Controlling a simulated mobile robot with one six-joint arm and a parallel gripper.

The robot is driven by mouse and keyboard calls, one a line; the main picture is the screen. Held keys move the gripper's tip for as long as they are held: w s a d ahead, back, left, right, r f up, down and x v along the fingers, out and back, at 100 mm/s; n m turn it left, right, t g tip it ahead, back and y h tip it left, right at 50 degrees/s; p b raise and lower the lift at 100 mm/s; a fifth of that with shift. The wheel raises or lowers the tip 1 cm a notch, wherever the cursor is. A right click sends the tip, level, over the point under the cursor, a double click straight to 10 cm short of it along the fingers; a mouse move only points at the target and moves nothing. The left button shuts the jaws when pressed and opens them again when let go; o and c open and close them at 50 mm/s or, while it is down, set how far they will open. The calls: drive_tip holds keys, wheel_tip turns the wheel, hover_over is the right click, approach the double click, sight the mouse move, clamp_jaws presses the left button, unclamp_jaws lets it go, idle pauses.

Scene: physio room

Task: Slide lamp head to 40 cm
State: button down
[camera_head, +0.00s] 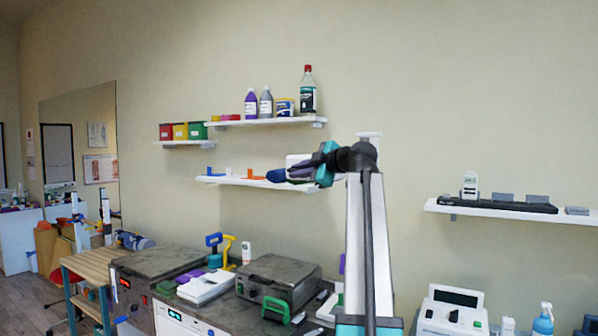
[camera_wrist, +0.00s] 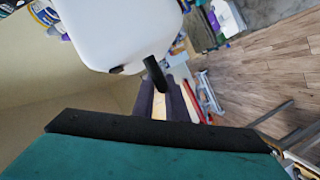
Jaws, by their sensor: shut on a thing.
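The lamp head (camera_wrist: 120,35) is a white rounded housing filling the upper middle of the wrist view. A short black handle (camera_wrist: 155,74) sticks out from its lower edge. My gripper (camera_wrist: 167,95) has its dark fingers shut around the end of this handle. In the head view my gripper (camera_head: 304,174) is in front of the wall, level with the middle shelf. A white part of the lamp head (camera_head: 296,161) shows behind it, mostly hidden. No scale or 40 cm mark is readable in either view.
Wall shelves hold bottles (camera_head: 307,91), coloured bins (camera_head: 180,131) and small devices (camera_head: 470,186). The middle shelf (camera_head: 240,181) lies close to my gripper. Below is a counter with a steel unit (camera_head: 278,277) and a green clamp (camera_head: 277,310). The wall above is clear.

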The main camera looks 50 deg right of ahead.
wheel_tip(320, 180, down, 19)
drive_tip(key=b, duration=1.2)
drive_tip(key=shift+b, duration=0.4)
drive_tip(key=shift+f, duration=0.1)
drive_tip(key=c, duration=1.8)
unclamp_jaws()
drive_tip(key=shift+w, duration=0.1)
drive_tip(key=shift+s, duration=0.2)
drive_tip(key=v, duration=1.3)
drive_tip(key=shift+s+a+b, duration=0.1)
drive_tip(key=shift+s+b, duration=0.2)
drive_tip(key=shift+b, duration=0.1)
